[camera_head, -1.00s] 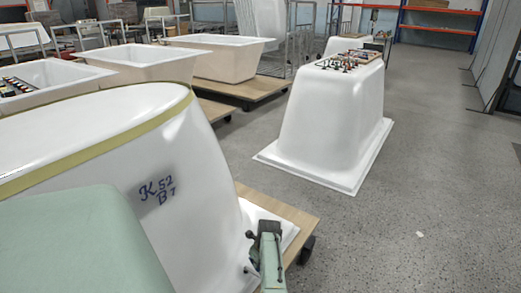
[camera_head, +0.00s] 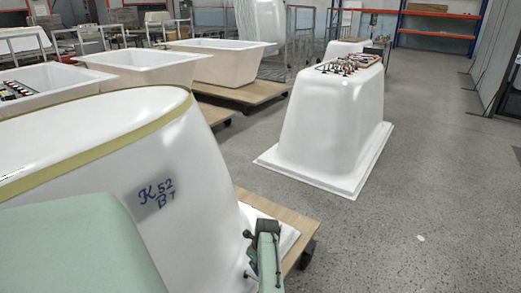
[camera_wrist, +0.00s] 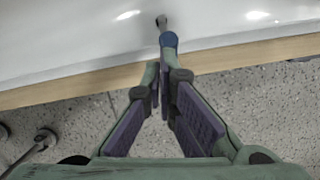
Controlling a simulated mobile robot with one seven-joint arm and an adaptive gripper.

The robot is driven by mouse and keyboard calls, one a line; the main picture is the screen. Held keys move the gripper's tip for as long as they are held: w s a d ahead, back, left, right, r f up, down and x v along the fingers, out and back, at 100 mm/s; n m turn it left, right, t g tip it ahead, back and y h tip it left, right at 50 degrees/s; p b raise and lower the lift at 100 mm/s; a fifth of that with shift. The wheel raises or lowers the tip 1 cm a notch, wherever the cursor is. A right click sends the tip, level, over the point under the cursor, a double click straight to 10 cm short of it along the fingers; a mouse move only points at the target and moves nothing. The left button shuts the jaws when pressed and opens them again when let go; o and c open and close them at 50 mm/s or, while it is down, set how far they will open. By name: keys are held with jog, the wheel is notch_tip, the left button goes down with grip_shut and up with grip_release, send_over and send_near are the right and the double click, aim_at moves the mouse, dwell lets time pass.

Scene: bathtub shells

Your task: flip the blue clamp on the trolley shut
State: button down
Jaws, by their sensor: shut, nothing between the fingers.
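In the head view my gripper (camera_head: 250,254) is low in the middle, beside the white tub's foot, and I cannot make out the clamp there. The trolley's wooden board (camera_head: 283,210) sticks out from under the tub.
The large white tub (camera_head: 105,160) with a yellow band and blue writing stands close on the left. Another upturned tub (camera_head: 330,120) stands behind to the right with small items on top. The grey floor (camera_head: 430,200) at right is clear.

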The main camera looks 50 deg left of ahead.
jog(key=d+v, duration=0.1)
jog(key=v, duration=0.9)
jog(key=shift+w+f, duration=0.15)
jog(key=shift+w, duration=0.2)
jog(key=shift+d+f, duration=0.1)
